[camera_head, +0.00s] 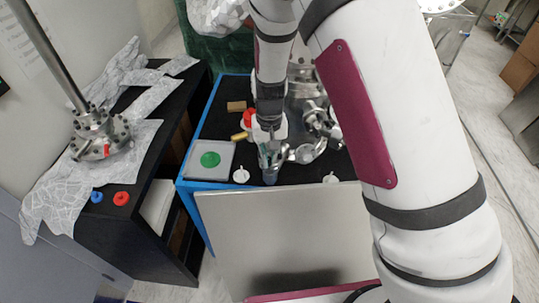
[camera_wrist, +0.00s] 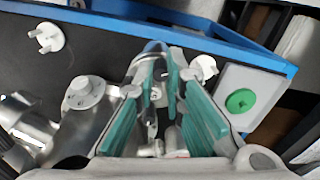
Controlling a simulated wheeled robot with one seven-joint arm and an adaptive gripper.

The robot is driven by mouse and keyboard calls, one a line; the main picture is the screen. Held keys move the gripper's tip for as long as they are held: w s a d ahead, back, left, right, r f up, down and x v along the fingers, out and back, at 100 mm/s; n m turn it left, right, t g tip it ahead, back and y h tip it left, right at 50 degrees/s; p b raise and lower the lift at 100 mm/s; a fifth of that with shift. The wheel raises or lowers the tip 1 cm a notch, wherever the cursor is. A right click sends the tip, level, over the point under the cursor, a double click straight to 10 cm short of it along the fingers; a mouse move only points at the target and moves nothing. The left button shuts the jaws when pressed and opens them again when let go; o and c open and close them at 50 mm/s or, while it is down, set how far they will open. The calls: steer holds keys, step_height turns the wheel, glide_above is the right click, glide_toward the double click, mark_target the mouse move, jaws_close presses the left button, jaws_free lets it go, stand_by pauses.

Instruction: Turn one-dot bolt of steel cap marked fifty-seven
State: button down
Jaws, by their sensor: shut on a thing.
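My gripper (camera_head: 270,168) points down at the front of the black work surface, beside the steel fittings. In the wrist view its teal-padded fingers (camera_wrist: 160,62) are close together at the tips, shut on a small bluish-grey metal part (camera_wrist: 153,47), mostly hidden by the fingers. I cannot tell whether it is the bolt. Steel vacuum fittings (camera_head: 318,122) stand right of my gripper; in the wrist view a round-topped steel piece (camera_wrist: 84,93) lies left of the fingers. No number fifty-seven or dot mark is legible.
A grey plate (camera_head: 191,158) with a green disc (camera_head: 210,159) lies left of my gripper. White pronged pieces lie on the left (camera_head: 241,176) and right (camera_head: 331,178). A blue rim (camera_head: 209,185) edges the surface. A side table holds a steel flange (camera_head: 101,136) and blue and red rings.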

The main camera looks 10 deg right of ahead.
mark_target(269, 159)
stand_by(0.3)
steer(key=c, duration=1.6)
jaws_free()
steer(key=shift+c, duration=0.2)
step_height(269, 159, up, 12)
